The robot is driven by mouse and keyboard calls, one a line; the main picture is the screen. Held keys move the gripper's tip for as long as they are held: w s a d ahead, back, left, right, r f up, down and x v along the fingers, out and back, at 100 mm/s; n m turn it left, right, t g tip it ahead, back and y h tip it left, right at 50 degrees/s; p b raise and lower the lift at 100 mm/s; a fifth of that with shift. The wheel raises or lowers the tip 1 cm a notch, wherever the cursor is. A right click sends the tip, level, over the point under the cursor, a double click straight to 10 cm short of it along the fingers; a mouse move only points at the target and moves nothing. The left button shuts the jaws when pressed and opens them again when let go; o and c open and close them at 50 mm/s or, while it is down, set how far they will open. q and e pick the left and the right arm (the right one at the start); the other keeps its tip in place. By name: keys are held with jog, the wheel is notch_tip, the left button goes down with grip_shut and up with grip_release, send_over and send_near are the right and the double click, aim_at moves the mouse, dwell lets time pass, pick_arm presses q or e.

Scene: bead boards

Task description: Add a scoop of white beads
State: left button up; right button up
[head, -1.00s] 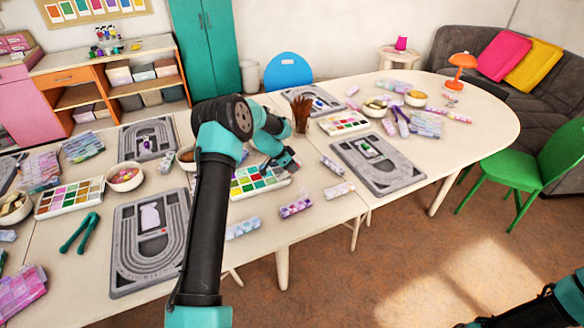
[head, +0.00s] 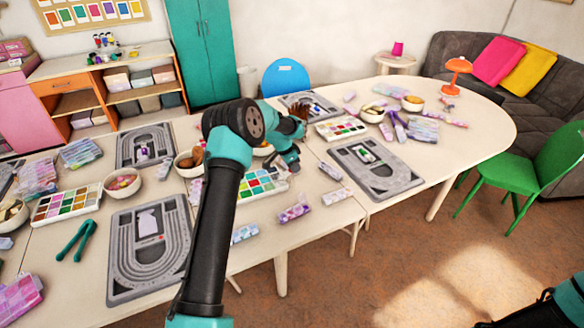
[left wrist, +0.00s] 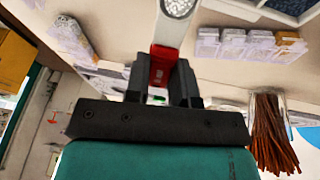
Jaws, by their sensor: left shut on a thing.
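My left gripper (head: 289,164) is over the table beside a palette of coloured compartments (head: 262,184). In the left wrist view my left gripper (left wrist: 160,88) is shut on the red and white handle of a scoop (left wrist: 167,38). The scoop's round end shows a pale, speckled surface at the top edge; I cannot tell for sure whether these are white beads. In the head view the scoop is too small to make out.
Grey bead boards (head: 405,181) lie on the table, one at front left (head: 118,285). Brushes in a cup (left wrist: 270,132) stand close to my left gripper. Bowls (head: 122,195), teal tongs (head: 76,240) and several patterned packets lie around.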

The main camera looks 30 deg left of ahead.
pick_arm(q)
jog(key=shift+w+d+g+y, duration=0.2)
jog(key=shift+w+g+y, duration=0.1)
jog(key=shift+g+y, duration=0.25)
jog(key=shift+w+d+r+g+y, duration=0.1)
jog(key=shift+w+r+g+y, duration=0.1)
jog(key=shift+r+g+y, duration=0.5)
jog(key=shift+f+h, duration=0.1)
jog(key=shift+h, duration=0.15)
